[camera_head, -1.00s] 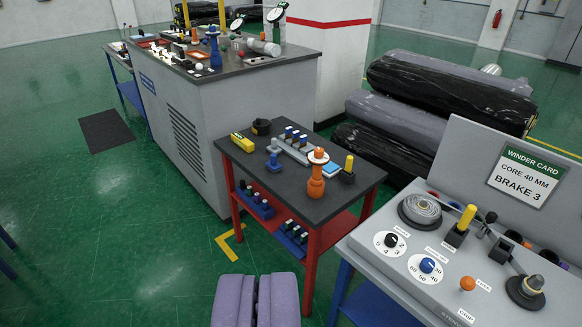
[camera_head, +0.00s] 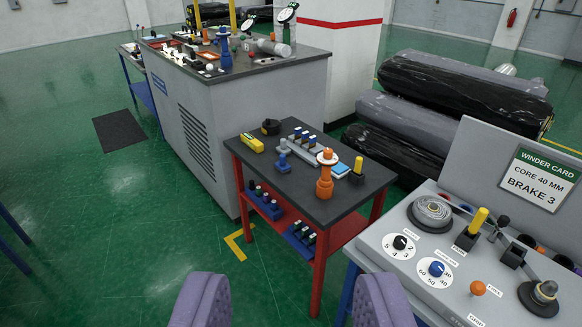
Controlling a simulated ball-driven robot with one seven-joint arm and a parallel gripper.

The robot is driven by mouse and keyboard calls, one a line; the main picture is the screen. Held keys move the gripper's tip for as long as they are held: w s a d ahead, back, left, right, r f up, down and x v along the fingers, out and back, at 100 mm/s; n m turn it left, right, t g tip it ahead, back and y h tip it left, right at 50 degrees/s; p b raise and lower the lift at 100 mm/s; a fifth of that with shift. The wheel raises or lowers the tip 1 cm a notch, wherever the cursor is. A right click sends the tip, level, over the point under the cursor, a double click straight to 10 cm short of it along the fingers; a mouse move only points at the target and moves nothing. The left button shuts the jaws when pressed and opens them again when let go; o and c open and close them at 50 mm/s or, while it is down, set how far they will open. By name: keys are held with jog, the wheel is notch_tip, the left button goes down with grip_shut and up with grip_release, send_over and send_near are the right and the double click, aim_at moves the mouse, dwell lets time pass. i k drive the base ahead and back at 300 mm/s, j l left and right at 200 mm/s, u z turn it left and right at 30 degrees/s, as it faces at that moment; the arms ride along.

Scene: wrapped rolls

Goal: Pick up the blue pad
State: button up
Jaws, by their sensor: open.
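A small light blue pad (camera_head: 341,170) lies flat on the dark top of the small red-framed table (camera_head: 262,178). It is partly hidden behind an orange post with a white collar (camera_head: 325,178). A black block with a yellow stick (camera_head: 357,172) stands just to its right. My gripper (camera_head: 290,290) shows as two purple fingers at the bottom edge of the picture, spread wide apart. It is open and empty, nearer to the camera than the table and apart from the pad.
On the same table are a grey rack (camera_head: 302,150) with blue-and-white pieces, a blue post (camera_head: 283,158), a yellow block (camera_head: 251,143) and a black ring (camera_head: 271,127). A grey control panel (camera_head: 455,255) stands at right. Wrapped rolls (camera_head: 440,100) lie behind.

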aim_at(281, 166)
jog(key=i+j+z, duration=0.15)
jog(key=i+z, duration=0.2)
jog(key=i+j+z, duration=0.2)
jog(key=z, duration=0.2)
jog(key=i+j+z, duration=0.1)
jog(key=i+j, duration=0.65)
jog(key=j, duration=0.15)
jog(key=i+j+z, duration=0.15)
jog(key=i+j, duration=0.2)
jog(key=i+j+z, duration=0.1)
jog(key=i+j, duration=0.25)
jog(key=j, duration=0.2)
jog(key=i+j, duration=0.25)
jog(key=j, duration=0.15)
jog(key=i+j, duration=0.25)
jog(key=j, duration=0.15)
jog(key=i+j, duration=0.5)
jog(key=j, duration=0.25)
